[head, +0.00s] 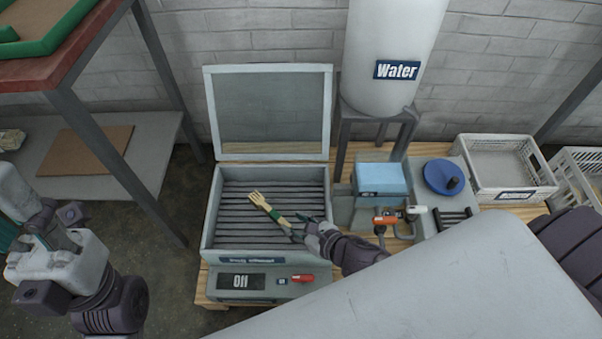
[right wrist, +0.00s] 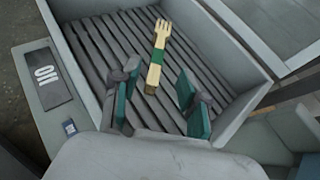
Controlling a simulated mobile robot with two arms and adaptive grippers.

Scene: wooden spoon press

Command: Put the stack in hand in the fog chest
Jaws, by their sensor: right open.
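The fog chest (head: 209,226) stands open in the head view, its glazed lid raised at the back and dark slats inside. A small stack of pale wooden forks (head: 262,203) with a green band lies over the slats, tines toward the back left. It also shows in the right wrist view (right wrist: 157,62). My right gripper (head: 297,230) is inside the chest at the stack's handle end. Its green-padded fingers (right wrist: 157,100) are apart, one on each side of the handle end, with gaps. My left gripper (head: 55,222) is at the far left, away from the chest; its opening is unclear.
The chest's front panel (head: 240,282) reads "Off" and has a red handle (head: 303,278). Right of it are a blue-topped box (head: 381,178), a blue disc (head: 443,176) and a white crate (head: 514,196). A water tank (head: 390,40) stands behind.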

